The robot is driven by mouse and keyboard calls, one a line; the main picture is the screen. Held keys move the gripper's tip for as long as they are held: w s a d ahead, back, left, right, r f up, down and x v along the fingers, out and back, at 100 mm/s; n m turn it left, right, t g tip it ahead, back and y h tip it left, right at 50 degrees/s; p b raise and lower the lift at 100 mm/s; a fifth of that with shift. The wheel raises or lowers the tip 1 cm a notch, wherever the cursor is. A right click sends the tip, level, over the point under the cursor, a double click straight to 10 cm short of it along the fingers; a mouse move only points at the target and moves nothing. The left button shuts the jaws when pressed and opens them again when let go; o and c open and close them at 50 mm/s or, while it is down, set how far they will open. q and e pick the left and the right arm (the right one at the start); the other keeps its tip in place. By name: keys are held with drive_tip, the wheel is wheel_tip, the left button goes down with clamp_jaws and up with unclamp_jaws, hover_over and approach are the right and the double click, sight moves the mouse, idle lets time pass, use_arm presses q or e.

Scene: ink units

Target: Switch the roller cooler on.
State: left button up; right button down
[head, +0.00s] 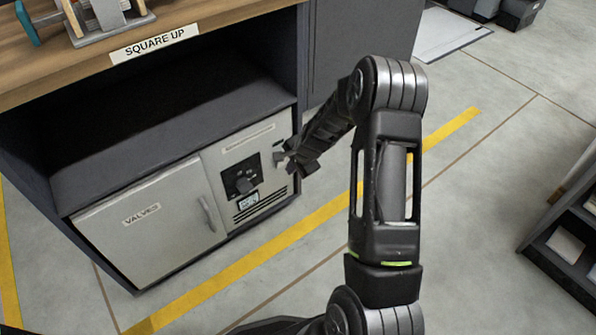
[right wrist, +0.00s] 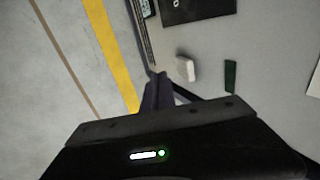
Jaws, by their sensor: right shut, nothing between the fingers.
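The light grey control panel (head: 240,150) is set in the lower right of the bench cabinet. It bears a black plate with a dark knob (head: 244,185), a small display (head: 248,201) and a vent grille (head: 262,206). A small pale switch-like block (right wrist: 186,69) stands out from the panel in the right wrist view, with a dark green strip (right wrist: 230,76) beside it. My right gripper (right wrist: 158,82) is shut and empty, its tips close to the pale block; I cannot tell whether they touch. In the head view my right gripper (head: 289,160) is at the panel's right edge. My left gripper is not seen.
A grey door labelled VALVES (head: 150,225) with a handle is left of the panel. Above is an open dark shelf (head: 170,140) under a wooden bench top (head: 225,18). Yellow-lined floor (head: 290,235) is clear in front. A dark shelf unit (head: 570,245) stands at the right.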

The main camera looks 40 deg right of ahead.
sight(282, 165)
drive_tip(key=shift+w+r, duration=0.2)
drive_tip(key=shift+w, duration=0.4)
drive_tip(key=shift+w+r, duration=0.15)
drive_tip(key=shift+w, duration=0.4)
drive_tip(key=p, duration=0.2)
drive_tip(key=w+g+p, duration=0.1)
drive_tip(key=shift+r+p, duration=0.25)
drive_tip(key=shift+p, duration=0.15)
drive_tip(key=shift+r, duration=0.15)
drive_tip(key=shift+r+p, duration=0.6)
drive_tip(key=shift+p, duration=0.05)
